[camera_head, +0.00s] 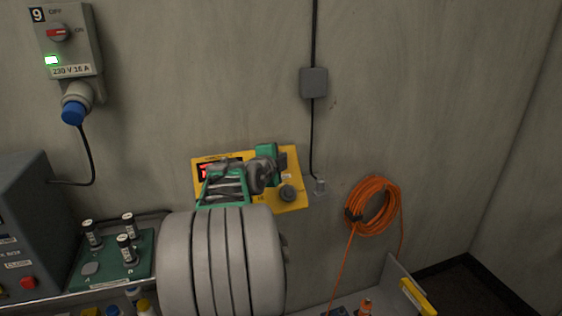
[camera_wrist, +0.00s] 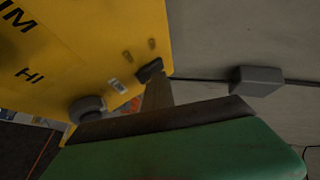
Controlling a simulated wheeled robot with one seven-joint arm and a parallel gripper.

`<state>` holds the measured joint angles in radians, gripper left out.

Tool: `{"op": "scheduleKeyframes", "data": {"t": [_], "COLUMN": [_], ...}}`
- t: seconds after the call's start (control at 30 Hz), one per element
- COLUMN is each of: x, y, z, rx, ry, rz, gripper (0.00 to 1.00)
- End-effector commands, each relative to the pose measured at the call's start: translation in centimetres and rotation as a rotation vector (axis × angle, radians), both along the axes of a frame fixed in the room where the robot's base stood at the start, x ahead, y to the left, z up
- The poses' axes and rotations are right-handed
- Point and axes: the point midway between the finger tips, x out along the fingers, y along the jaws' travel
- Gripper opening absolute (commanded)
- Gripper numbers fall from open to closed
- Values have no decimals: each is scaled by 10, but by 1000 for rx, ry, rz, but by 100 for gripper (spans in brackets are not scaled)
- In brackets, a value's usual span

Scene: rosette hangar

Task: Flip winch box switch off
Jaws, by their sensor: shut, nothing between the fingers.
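A yellow box (camera_head: 204,163) with a red display is on the wall, partly hidden behind my arm. I cannot read its name. In the wrist view its yellow face (camera_wrist: 90,45) shows a "HI" mark, a round dark knob (camera_wrist: 87,108) and a small black switch-like part (camera_wrist: 150,70) near the edge. My gripper (camera_head: 282,160), green with dark fingers, is in front of the box's upper right. In the wrist view my gripper (camera_wrist: 157,92) is shut and empty, its tip close to the black part. I cannot tell whether they touch, or which way the part is set.
A grey socket box (camera_head: 70,40) numbered 9 has a red switch and lit green lamp at upper left. A grey junction box (camera_head: 314,82) and cable run down the wall. An orange cable coil (camera_head: 372,207) hangs to the right.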

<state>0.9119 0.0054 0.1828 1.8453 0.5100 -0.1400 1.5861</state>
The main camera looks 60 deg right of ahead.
Motion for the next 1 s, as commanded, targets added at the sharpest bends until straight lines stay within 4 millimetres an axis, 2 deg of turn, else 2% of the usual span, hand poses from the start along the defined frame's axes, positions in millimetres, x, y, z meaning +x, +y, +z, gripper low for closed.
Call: {"op": "scheduleKeyframes", "data": {"t": [0.03,1.0], "x": [3,2], "y": [1,4], "z": [-8,-13], "rx": [10,20], "ry": [4,8], "rz": [8,8], "gripper": [0,0]}}
